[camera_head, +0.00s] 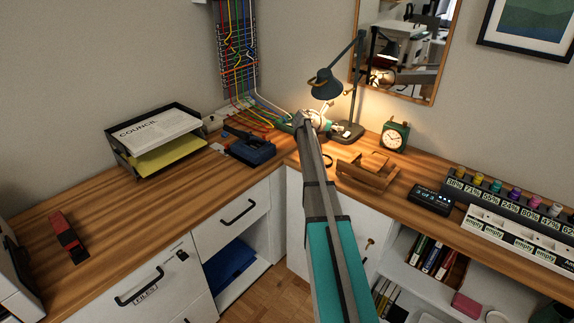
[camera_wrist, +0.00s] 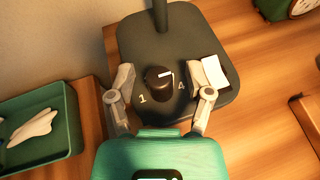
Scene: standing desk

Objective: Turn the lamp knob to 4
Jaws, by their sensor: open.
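The desk lamp (camera_head: 325,84) stands at the back corner of the desk, lit. Its dark base (camera_wrist: 215,50) fills the middle of the wrist view. The black lamp knob (camera_wrist: 158,80) sits on the base, with a white pointer line toward its upper right. A "1" is printed left of the knob and a "4" right of it; other marks are hidden or not visible. My gripper (camera_wrist: 160,90) is open, with one finger on each side of the knob and a gap to it. In the head view my arm hides the knob.
A green tray (camera_wrist: 40,130) with a white item lies left of the base. A green clock (camera_head: 395,135) and a wooden holder (camera_head: 368,172) stand to the right. A blue device (camera_head: 250,148) lies to the left, near several coloured cables (camera_head: 245,100).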

